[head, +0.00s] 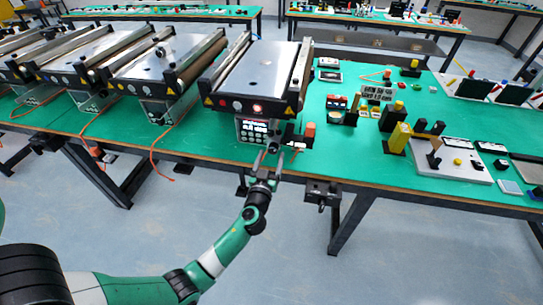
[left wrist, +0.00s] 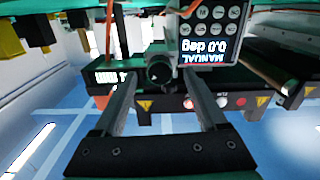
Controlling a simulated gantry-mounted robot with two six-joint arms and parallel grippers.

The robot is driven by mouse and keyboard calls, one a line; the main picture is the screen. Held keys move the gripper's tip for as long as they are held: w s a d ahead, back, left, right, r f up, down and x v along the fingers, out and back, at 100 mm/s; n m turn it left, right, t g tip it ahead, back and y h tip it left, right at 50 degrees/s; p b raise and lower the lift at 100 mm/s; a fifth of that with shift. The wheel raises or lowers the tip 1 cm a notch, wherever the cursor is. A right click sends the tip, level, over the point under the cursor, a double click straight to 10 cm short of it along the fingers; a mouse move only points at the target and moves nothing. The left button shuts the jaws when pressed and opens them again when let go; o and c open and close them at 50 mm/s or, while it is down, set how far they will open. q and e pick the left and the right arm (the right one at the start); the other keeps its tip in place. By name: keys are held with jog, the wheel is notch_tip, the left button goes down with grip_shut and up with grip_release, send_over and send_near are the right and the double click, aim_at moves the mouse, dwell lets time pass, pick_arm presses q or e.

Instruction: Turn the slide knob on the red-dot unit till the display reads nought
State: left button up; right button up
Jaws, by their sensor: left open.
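A mini conveyor (head: 262,68) stands at the table's front edge, with a keypad and display unit (head: 252,130) below its front. In the left wrist view the picture is upside down; the display (left wrist: 204,52) there reads "MANUAL" and "0.0 deg". A round black knob (left wrist: 158,72) with a pale mark shows beside the display. My left gripper (head: 270,160) is in front of the unit, open. In the left wrist view its fingers (left wrist: 163,85) lie either side of the knob, with gaps visible. My right gripper is not in view.
More conveyors (head: 165,62) stand to the left, with orange cables hanging over the edge. An orange-topped part (head: 309,130) stands close to the right of the gripper. A black box (head: 322,193) hangs under the table edge. Yellow and black blocks (head: 398,137) stand further right.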

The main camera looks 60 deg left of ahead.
pick_arm(q)
jog(key=shift+w+a, duration=0.45)
jog(key=shift+a, duration=0.15)
jog(key=shift+c, duration=0.3)
grip_shut()
jog(key=shift+m, duration=0.3)
